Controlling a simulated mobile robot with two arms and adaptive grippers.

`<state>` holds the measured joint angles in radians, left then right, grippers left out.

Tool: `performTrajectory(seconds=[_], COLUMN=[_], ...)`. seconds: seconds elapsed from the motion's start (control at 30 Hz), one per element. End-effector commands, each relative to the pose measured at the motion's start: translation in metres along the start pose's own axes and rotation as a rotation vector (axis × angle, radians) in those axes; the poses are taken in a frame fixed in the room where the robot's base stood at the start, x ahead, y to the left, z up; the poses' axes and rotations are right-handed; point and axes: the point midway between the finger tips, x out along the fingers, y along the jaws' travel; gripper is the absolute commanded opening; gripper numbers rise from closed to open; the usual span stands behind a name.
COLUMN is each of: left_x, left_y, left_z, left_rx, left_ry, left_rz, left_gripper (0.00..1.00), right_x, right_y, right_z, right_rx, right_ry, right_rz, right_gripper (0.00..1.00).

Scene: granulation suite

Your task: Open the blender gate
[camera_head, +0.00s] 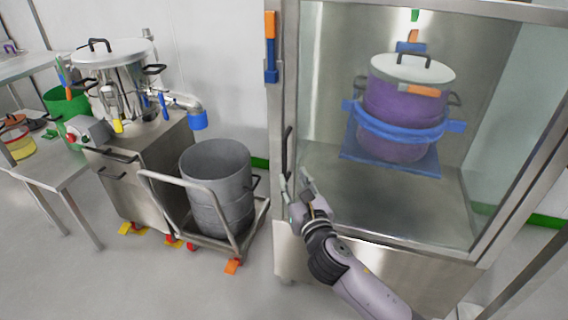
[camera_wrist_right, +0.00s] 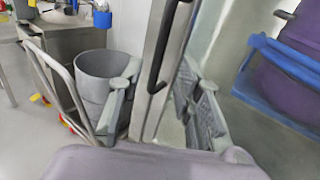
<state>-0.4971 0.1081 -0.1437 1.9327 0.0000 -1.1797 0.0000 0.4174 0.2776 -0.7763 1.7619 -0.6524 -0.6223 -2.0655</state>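The blender gate (camera_head: 385,200) is a large glass panel in a steel frame, and it looks closed. Its black vertical bar handle (camera_head: 287,152) is on the left frame post; the handle also shows in the right wrist view (camera_wrist_right: 168,45). Behind the glass is a purple blender drum (camera_head: 402,105) with a white lid and a blue band. My right gripper (camera_head: 295,184) is open and empty at the handle's lower end. In the wrist view its fingers lie left and right of the handle's line; contact cannot be told. My left gripper is out of view.
A grey drum (camera_head: 217,180) on a wheeled cart (camera_head: 190,183) stands left of the gate. A steel cabinet (camera_head: 140,165) with a lidded pot (camera_head: 112,75) and a side table (camera_head: 45,165) are further left. An orange and blue latch-like part (camera_head: 271,48) is high on the frame post.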

Motion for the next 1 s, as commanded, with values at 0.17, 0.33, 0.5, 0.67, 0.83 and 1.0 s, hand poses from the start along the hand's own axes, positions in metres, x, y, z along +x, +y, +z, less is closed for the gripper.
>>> performTrajectory(seconds=[0.17,0.33,0.5,0.67,0.83,1.0], left_x=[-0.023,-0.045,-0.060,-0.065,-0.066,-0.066], left_y=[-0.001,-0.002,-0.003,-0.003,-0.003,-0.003], left_z=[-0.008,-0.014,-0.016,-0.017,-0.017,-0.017], left_rx=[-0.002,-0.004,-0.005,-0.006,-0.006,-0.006], left_ry=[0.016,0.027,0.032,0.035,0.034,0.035], left_rz=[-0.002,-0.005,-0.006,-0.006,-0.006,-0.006], left_gripper=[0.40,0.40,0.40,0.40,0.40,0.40], right_x=[0.040,0.068,0.083,0.088,0.088,0.088], right_y=[0.000,0.000,0.000,0.000,0.000,0.000], right_z=[-0.001,-0.001,0.000,0.000,0.000,0.000], right_rx=[0.001,0.002,0.002,0.002,0.002,0.002], right_ry=[-0.001,-0.001,-0.001,0.001,0.000,0.000], right_rz=[-0.002,-0.001,-0.001,0.000,0.000,0.000], right_gripper=[0.32,0.32,0.32,0.32,0.32,0.25])
